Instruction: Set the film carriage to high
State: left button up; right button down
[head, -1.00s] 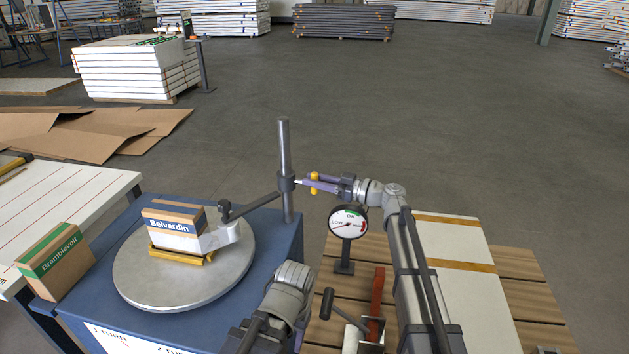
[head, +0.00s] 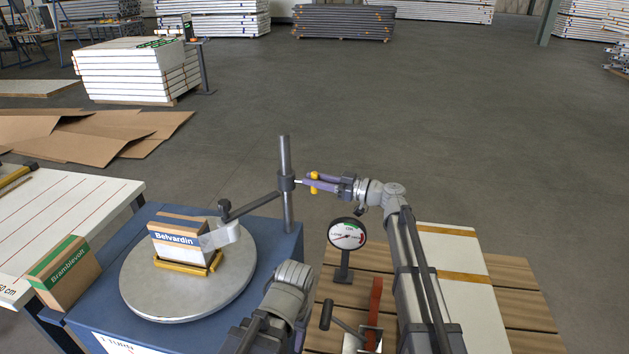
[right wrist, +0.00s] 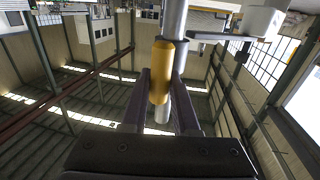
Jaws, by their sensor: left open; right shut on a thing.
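The film carriage (head: 287,183) is a dark collar on an upright grey mast (head: 285,150), a little below its top. A thin arm runs from it down-left to a grey film piece (head: 225,236). The film touches the upper right of the Belvardin box (head: 174,247), which sits on a yellow base on the round turntable (head: 150,300). My right gripper (head: 314,184) is shut on the carriage's yellow handle, right of the mast. The yellow handle (right wrist: 161,70) is between its fingers in the right wrist view. My left arm shows low in the head view; its fingers are not visible.
A round dial gauge (head: 347,234) stands on a post below my right gripper. A dark crank handle and red lever (head: 376,299) are at the front. A Bramblevolt box (head: 66,275) stands left of the turntable. Open floor lies beyond the mast.

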notch_tip(320, 180, up, 3)
jog(key=shift+w+r+p, duration=0.15)
jog(key=shift+p, duration=0.75)
pick_arm(q)
notch_tip(320, 180, up, 3)
jog(key=shift+f, duration=0.1)
pick_arm(e)
jog(key=c, duration=0.7)
grip_release()
jog(key=shift+v, duration=4)
jog(key=shift+f, duration=0.2)
